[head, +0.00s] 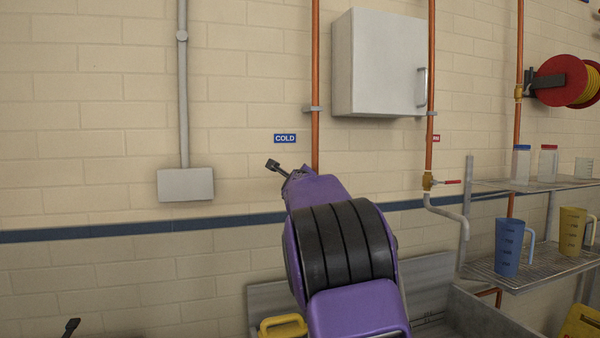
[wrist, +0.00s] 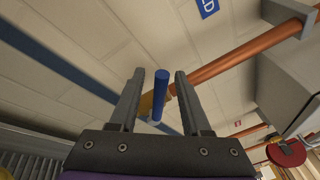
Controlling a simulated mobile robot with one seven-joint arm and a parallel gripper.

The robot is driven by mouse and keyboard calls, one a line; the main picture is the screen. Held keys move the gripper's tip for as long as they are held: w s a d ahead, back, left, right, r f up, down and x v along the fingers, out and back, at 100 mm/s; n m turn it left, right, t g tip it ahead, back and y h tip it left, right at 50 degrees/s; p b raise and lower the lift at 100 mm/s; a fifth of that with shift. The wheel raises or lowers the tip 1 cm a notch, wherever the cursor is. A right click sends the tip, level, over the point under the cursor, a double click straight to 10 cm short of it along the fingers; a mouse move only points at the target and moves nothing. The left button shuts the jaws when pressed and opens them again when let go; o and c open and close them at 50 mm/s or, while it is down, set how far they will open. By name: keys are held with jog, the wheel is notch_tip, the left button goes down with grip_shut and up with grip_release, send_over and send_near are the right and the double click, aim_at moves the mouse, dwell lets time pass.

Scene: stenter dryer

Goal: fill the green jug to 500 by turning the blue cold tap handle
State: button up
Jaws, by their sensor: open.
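My gripper (wrist: 160,74) is open, with one dark finger on each side of the blue cold tap handle (wrist: 161,82) in the wrist view. The handle shows between the fingers, with a visible gap on both sides. Part of the brass valve (wrist: 146,104) and copper pipe (wrist: 213,69) shows behind it. In the head view my gripper (head: 274,165) is a small dark shape below the blue COLD sign (head: 285,138), and my purple arm hides the tap. I see no green jug in either view.
A second pipe at right has a red-handled tap (head: 447,182). A blue jug (head: 509,247) and a yellow jug (head: 571,230) stand on the wire shelf. A grey sink (head: 475,318) and a yellow object (head: 283,325) lie low, partly behind my arm. A white cabinet (head: 380,62) hangs above.

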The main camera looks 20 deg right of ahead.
jog(key=shift+w+d, duration=0.2)
jog(key=shift+w, duration=0.45)
grip_shut()
dwell(1.1)
